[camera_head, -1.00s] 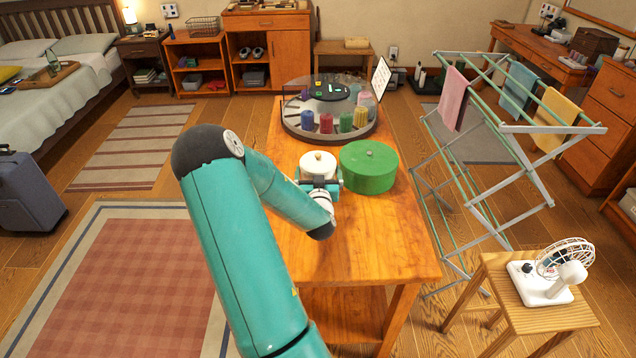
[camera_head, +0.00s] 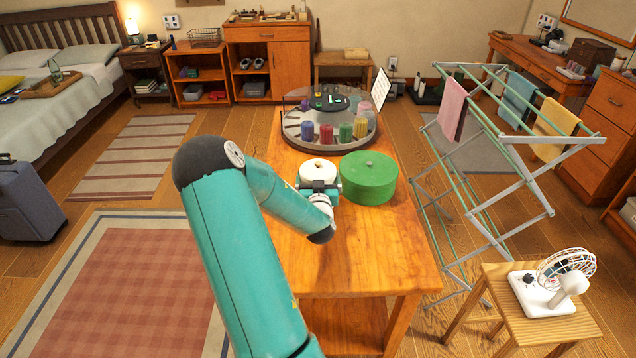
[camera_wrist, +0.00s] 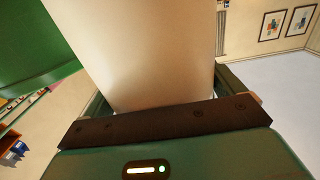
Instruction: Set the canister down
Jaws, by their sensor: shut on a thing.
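The canister (camera_head: 318,169) is white with a small knob on its lid. It is at the wooden table (camera_head: 375,250), just left of a round green box (camera_head: 368,180). My gripper (camera_head: 319,187) is shut on the canister from the near side. In the wrist view the pale canister wall (camera_wrist: 140,45) fills the space between the fingers, and the green box (camera_wrist: 35,45) shows at the left. The canister's base is hidden behind my gripper and arm, so I cannot tell whether it touches the tabletop.
A round turntable (camera_head: 330,125) with several coloured spools stands at the table's far end. A drying rack (camera_head: 490,180) stands right of the table, and a small stool (camera_head: 530,315) with a white fan (camera_head: 548,290) is at the lower right. The table's near right part is clear.

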